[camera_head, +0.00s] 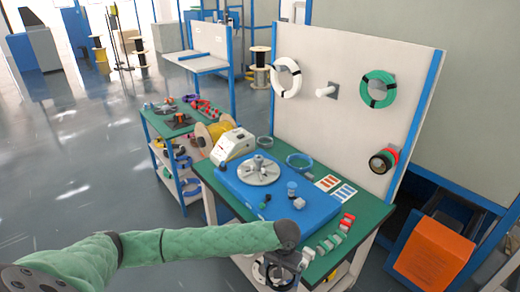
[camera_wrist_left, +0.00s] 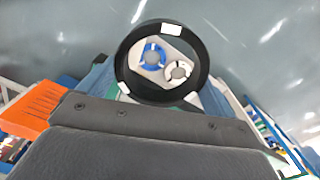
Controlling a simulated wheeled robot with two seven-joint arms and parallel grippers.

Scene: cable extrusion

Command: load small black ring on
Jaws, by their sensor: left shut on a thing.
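A black ring (camera_wrist_left: 121,66) with white label patches stands out in front of my left gripper in the left wrist view. My left gripper (camera_head: 284,262) is shut on its near edge. In the head view the gripper is at the front edge of the green workbench (camera_head: 378,212), low in the picture; the ring is hard to make out there. The upright board behind the bench carries a white ring (camera_head: 278,84), a bare white peg (camera_head: 325,91), a green ring (camera_head: 366,91) and a stack of red, black and green rings (camera_head: 377,164). My right gripper is not in view.
A blue platform (camera_head: 312,216) with a grey round disc (camera_head: 258,168) and a white machine (camera_head: 232,144) takes up much of the bench. Small red and grey blocks (camera_head: 345,224) line its right side. An orange bin (camera_head: 432,252) stands on the right.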

